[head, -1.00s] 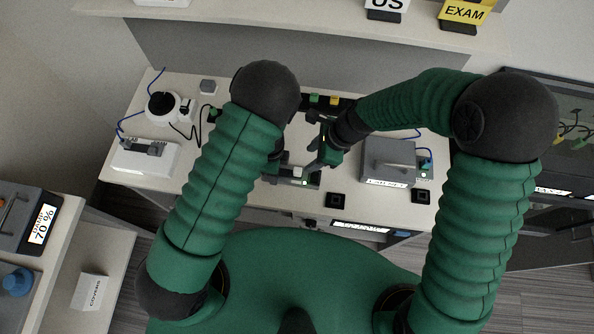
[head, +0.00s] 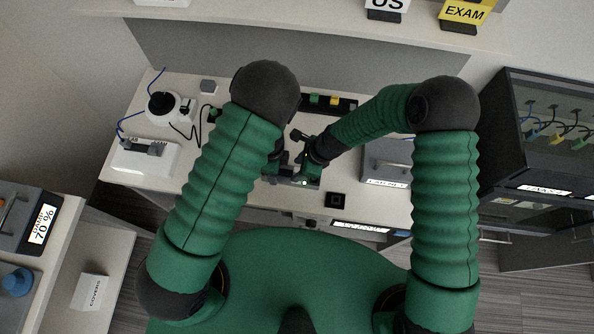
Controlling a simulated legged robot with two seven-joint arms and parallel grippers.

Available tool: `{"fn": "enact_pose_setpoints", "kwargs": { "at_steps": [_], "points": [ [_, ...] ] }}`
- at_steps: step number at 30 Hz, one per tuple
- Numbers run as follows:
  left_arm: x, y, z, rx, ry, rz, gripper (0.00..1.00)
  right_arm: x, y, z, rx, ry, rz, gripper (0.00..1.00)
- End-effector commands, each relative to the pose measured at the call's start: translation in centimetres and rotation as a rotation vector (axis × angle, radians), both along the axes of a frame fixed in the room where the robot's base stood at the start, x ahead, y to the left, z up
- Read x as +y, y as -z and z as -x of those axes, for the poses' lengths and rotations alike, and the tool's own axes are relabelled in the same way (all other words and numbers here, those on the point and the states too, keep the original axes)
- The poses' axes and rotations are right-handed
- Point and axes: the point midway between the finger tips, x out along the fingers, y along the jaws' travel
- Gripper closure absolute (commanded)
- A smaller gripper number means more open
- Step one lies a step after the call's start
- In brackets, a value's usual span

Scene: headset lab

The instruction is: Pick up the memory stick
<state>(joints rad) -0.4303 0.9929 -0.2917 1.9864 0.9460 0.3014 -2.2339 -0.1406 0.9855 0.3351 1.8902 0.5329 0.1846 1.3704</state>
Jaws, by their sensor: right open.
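I cannot surely make out the memory stick. Small green and yellow pieces (head: 334,101) sit in a black tray (head: 350,105) at the back of the bench, and any of them could be it. My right gripper (head: 297,151) is open over the middle of the bench, in front of the tray. It is close above a small dark device with a green light (head: 304,183), which it and its wrist partly cover. My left gripper (head: 275,168) is mostly hidden behind its own arm, close beside the right one, so its jaws do not show clearly.
A grey box (head: 385,160) stands right of my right wrist, partly covered by my arm. A black square pad (head: 336,200) lies near the front edge. A white round device (head: 165,106) and a white stand (head: 145,157) are at the left. A dark cabinet (head: 545,130) is at the right.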

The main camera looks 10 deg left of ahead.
Motion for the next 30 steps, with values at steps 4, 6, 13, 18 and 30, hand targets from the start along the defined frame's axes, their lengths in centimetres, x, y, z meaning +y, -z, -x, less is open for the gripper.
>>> {"fn": "enact_pose_setpoints", "kwargs": {
  "at_steps": [4, 6, 13, 18, 30],
  "points": [
    [0.0, 0.1, 0.0, 0.0, 0.0, 0.0, 0.89, 0.0, 0.0, 0.0, 0.001, 0.0, 0.0, 0.69],
    [0.0, 0.1, 0.0, 0.0, 0.0, 0.0, 0.89, 0.0, 0.0, 0.0, 0.001, 0.001, 0.0, 0.78],
    [0.0, 0.1, 0.0, 0.0, 0.001, 0.0, 0.89, 0.0, 0.0, 0.0, 0.0, 0.001, 0.0, 1.0],
    [0.0, 0.1, 0.0, 0.001, 0.001, 0.0, 0.89, 0.0, 0.0, -0.1, -0.001, 0.002, 0.0, 1.0],
    [0.0, 0.1, 0.1, 0.001, 0.001, 0.0, 0.89, 0.0, -5.2, -0.1, -0.007, -0.001, 0.001, 1.0]
  ]
}}
